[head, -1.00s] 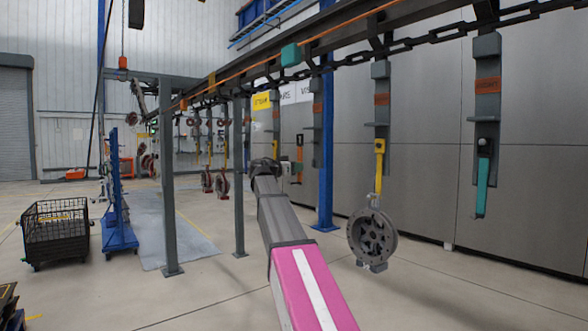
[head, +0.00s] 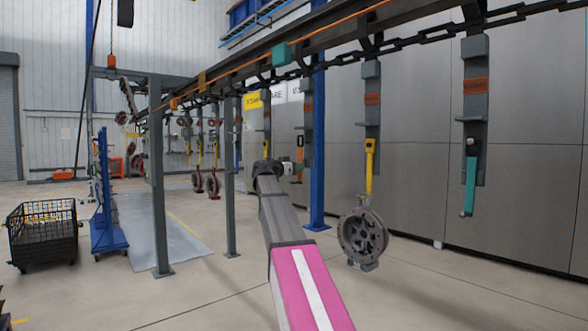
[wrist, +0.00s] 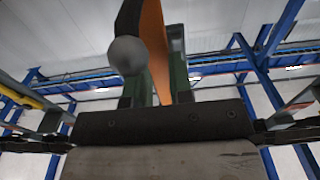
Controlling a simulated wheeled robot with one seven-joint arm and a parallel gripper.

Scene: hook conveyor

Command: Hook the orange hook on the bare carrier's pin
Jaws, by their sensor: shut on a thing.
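The orange hook (head: 300,142) is held up ahead of my arm in the head view. My gripper (head: 296,168) is small and partly hidden there behind my wrist. In the wrist view the orange hook (wrist: 155,55) stands between the green fingers of my gripper (wrist: 158,85), which is shut on it. A grey ball (wrist: 126,56) shows just left of the hook; I cannot tell whether it is the pin's end. The bare carrier (head: 308,120) hangs at the hook's right and overlaps it in the picture. I cannot tell whether they touch.
A carrier (head: 371,98) to the right bears a yellow hook (head: 369,168) with a round casting (head: 362,235). Farther right, another carrier (head: 475,98) holds a teal hook (head: 469,188). A blue post (head: 318,190) stands behind. A grey post (head: 159,180) and wire crate (head: 43,235) are left.

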